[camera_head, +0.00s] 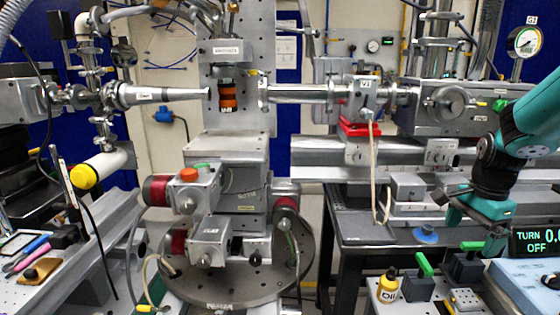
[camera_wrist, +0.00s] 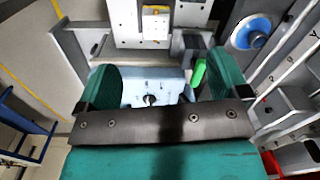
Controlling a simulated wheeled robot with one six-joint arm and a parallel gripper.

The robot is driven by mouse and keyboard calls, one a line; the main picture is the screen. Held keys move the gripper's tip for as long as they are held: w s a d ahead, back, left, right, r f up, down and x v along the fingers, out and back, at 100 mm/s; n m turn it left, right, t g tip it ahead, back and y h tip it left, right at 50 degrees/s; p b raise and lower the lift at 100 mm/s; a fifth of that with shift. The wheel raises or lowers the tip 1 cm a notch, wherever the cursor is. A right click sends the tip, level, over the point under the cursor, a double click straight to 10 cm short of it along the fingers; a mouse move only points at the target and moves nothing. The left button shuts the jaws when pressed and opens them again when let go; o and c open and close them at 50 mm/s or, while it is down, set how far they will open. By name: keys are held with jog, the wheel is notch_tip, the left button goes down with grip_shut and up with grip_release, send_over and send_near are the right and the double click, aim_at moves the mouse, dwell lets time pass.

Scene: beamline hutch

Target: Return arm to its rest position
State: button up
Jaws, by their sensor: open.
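My gripper (camera_head: 474,226) hangs at the right of the head view, at the end of my teal arm, fingers pointing down over the bench. In the wrist view my gripper (camera_wrist: 162,84) has its two teal fingers spread wide apart with nothing held between them. Below and between them shows a pale blue box (camera_wrist: 140,88) with a dark round knob. A green lever (camera_wrist: 198,73) shows close beside the right finger, apparently below it; I cannot tell the gap.
Near my gripper are green-handled clamps (camera_head: 425,268), an oil bottle (camera_head: 388,285), a blue round knob (camera_head: 426,234) and a digital display (camera_head: 535,243). The beam pipe (camera_head: 300,91) and sample stage (camera_head: 240,160) fill the middle. A tool bench (camera_head: 70,280) is at left.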

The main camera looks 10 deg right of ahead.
jog(key=a+r+n+y+p, duration=0.1)
jog(key=a+r+n, duration=0.25)
jog(key=a, duration=0.25)
jog(key=a+r+n, duration=0.2)
jog(key=a+n, duration=0.2)
jog(key=a, duration=0.3)
jog(key=s+a+r+n+y+p, duration=0.1)
jog(key=s+a+r+n, duration=0.2)
jog(key=s+a+n, duration=0.5)
jog(key=s+a+r+n+y+p, duration=0.2)
jog(key=s+a+n, duration=0.6)
jog(key=a, duration=0.5)
jog(key=shift+s+r+n, duration=0.25)
jog(key=shift+r+n, duration=0.55)
jog(key=shift+n, duration=0.05)
